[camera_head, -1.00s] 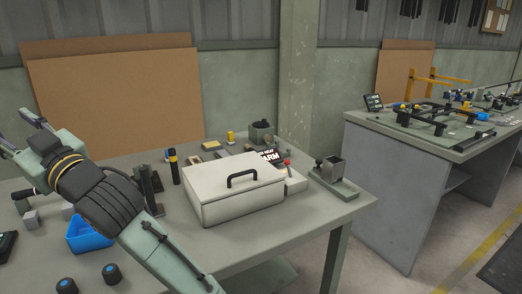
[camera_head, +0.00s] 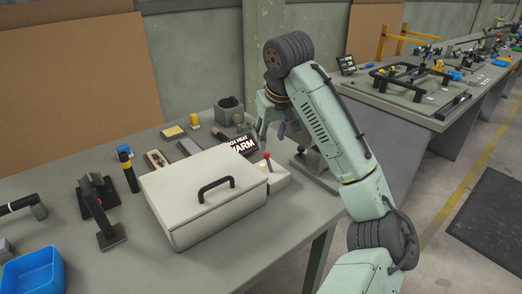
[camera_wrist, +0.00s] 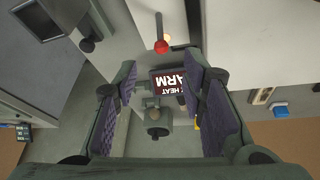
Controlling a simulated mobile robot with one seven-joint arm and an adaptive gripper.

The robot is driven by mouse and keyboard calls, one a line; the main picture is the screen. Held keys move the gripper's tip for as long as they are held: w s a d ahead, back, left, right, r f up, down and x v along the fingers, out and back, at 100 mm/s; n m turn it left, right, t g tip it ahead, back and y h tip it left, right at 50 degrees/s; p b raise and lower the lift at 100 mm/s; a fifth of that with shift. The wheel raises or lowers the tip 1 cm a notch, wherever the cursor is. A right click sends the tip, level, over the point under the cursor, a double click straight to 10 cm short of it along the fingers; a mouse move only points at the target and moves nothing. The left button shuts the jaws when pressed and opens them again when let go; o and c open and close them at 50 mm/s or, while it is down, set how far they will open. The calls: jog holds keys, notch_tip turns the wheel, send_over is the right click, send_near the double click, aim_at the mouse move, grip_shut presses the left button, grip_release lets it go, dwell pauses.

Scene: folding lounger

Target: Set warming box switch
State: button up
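The warming box (camera_head: 190,212) is a white, closed box with a black handle (camera_head: 216,187) on its lid. A small white switch unit (camera_head: 277,180) adjoins its right side, with a red-tipped lever (camera_head: 267,156). A sign with "HEAT" and "WARM" (camera_head: 240,147) stands behind it. My gripper (camera_head: 267,128) hangs just behind and above the lever, at the table's right side. In the wrist view my gripper (camera_wrist: 160,80) is open, its purple-padded fingers wide apart with nothing held. The red lever tip (camera_wrist: 161,46) shows ahead of the fingertips, apart from them. The sign (camera_wrist: 174,86) appears upside down between the fingers.
A grey metal fixture (camera_head: 318,170) stands right of the switch, partly hidden by my arm. A grey cup-like holder (camera_head: 230,108), a yellow cylinder (camera_head: 194,120) and small blocks lie behind the box. A black stand (camera_head: 98,200) and a blue bin (camera_head: 33,275) are at left.

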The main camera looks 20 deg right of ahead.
aim_at(267, 153)
jog(key=p+x, duration=0.1)
jog(key=x, duration=0.8)
jog(key=shift+w+a+f, duration=0.1)
jog(key=shift+w+f, duration=0.1)
jog(key=shift+f, duration=0.15)
jog(key=shift+c, duration=0.6)
grip_shut()
